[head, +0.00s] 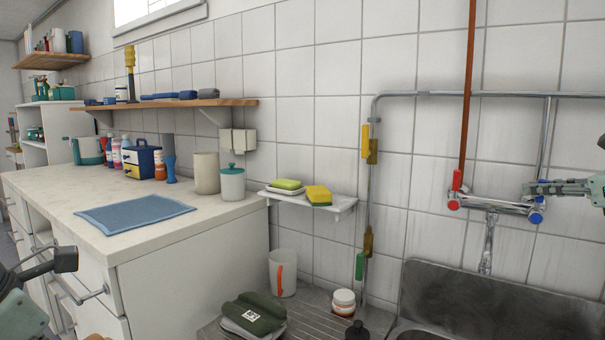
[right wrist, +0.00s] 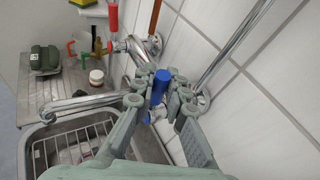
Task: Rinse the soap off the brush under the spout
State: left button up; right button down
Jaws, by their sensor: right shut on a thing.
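My right gripper (head: 527,189) is at the blue tap handle (head: 537,212) on the right of the wall mixer. In the right wrist view its fingers (right wrist: 162,88) are shut on the blue handle (right wrist: 158,84). The chrome spout (head: 489,242) hangs below the mixer, over the sink (head: 480,295); it also shows in the right wrist view (right wrist: 82,106). I see no clear water stream. My left gripper (head: 62,260) is partly in view at the lower left; its jaws are not clear. I cannot make out the soapy brush in either view.
A red tap handle (head: 456,182) is on the mixer's left. A wire rack (right wrist: 70,150) lies in the sink. On the ribbed drainboard (head: 322,318) stand a white cup (head: 283,268), a jar (head: 344,300) and a green-topped item (head: 254,312). Sponges sit on a small shelf (head: 318,202).

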jog(key=c, duration=1.5)
grip_release()
jog(key=shift+c, duration=0.2)
jog(key=v, duration=1.2)
jog(key=shift+a, duration=0.1)
